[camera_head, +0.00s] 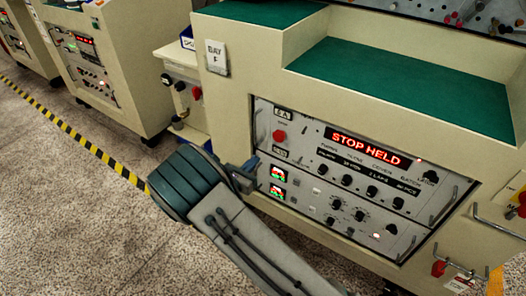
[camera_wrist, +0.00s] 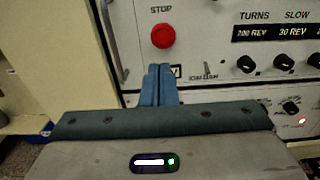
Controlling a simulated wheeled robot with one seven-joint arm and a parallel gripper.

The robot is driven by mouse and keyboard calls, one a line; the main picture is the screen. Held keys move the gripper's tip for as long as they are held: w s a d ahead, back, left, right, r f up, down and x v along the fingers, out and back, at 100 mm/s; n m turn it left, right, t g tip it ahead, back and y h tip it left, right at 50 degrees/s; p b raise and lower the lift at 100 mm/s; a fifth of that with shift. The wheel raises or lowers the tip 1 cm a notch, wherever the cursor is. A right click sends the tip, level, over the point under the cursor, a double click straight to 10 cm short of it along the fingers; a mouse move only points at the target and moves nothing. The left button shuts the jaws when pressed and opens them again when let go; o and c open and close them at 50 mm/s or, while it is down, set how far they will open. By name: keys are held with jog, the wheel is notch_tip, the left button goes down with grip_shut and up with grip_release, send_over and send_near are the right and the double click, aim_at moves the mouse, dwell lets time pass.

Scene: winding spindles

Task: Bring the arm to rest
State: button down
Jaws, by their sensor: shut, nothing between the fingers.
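My gripper (camera_wrist: 158,82) is shut and empty, its two blue fingers side by side in the wrist view. In the head view my gripper (camera_head: 243,178) is at the left edge of the control panel (camera_head: 345,150), partly hidden by my wrist. A red stop button (camera_wrist: 162,35) is just above the fingertips in the wrist view. It also shows in the head view (camera_head: 280,136), above and right of my gripper. I cannot tell whether the fingers touch the panel. The red display (camera_head: 365,149) reads "STOP HELD".
The panel sits in a cream cabinet (camera_head: 235,105) marked "BAY F", with a green top (camera_head: 410,85). Knobs and metal handles stand out from its face. More cabinets (camera_head: 120,70) stand at the left. Speckled floor (camera_head: 70,200) with a yellow-black stripe (camera_head: 85,143) is open at left.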

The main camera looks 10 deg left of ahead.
jog(key=shift+v, duration=1)
jog(key=s+d+r+m+g+h+p, duration=0.1)
jog(key=s+d+r+m+g+p, duration=0.3)
jog(key=d+r+m+g, duration=0.6)
jog(key=s+d+r+m+g+h+p, duration=0.1)
jog(key=s+d+r+m+g+p, duration=0.25)
jog(key=d+r+m, duration=0.75)
jog(key=s+d+r+m+y+p, duration=0.3)
jog(key=s+r+m+y+p, duration=0.1)
jog(key=s+r, duration=0.3)
jog(key=s+d+r+m+y+p, duration=0.4)
jog(key=s+r, duration=0.4)
jog(key=s, duration=0.2)
jog(key=shift+s+r+m+y+p, duration=0.3)
jog(key=shift+m+y+p, duration=0.5)
jog(key=shift+m+p, duration=0.35)
jog(key=c, duration=2.1)
grip_release()
jog(key=shift+c, duration=0.2)
